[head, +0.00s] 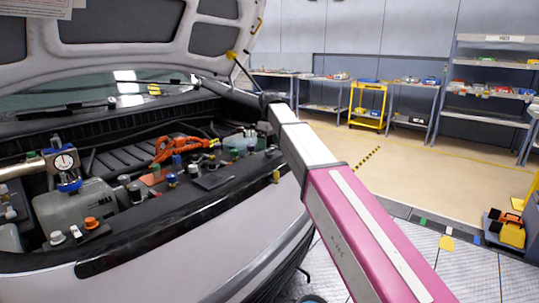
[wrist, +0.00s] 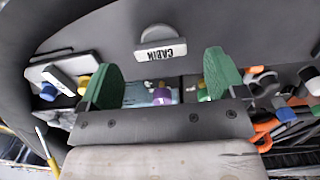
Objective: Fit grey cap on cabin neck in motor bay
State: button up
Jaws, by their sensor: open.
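My gripper (wrist: 162,78) is open in the wrist view. Its two green fingers stand wide apart with nothing gripped between them. A CABIN label (wrist: 161,53) appears upside down just beyond the fingertips. A grey rounded part (wrist: 160,36) shows behind the label; I cannot tell whether it is the cabin neck or a grey cap. In the head view my arm reaches over the right side of the motor bay (head: 110,262), and its end is hard to make out. Several grey caps or necks (head: 193,168) stand in the bay; I cannot tell which is the task's cap.
A purple cap (wrist: 162,96) and a yellow cap (wrist: 202,92) show between the fingers. The raised hood (head: 140,52) hangs above. Open floor (head: 410,168) lies to the right.

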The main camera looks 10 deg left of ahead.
aim_at(269, 150)
notch_tip(269, 150, down, 4)
jog(key=shift+r, duration=0.1)
jog(key=shift+c, duration=0.3)
jog(key=c, duration=1)
jog(key=shift+r, duration=0.1)
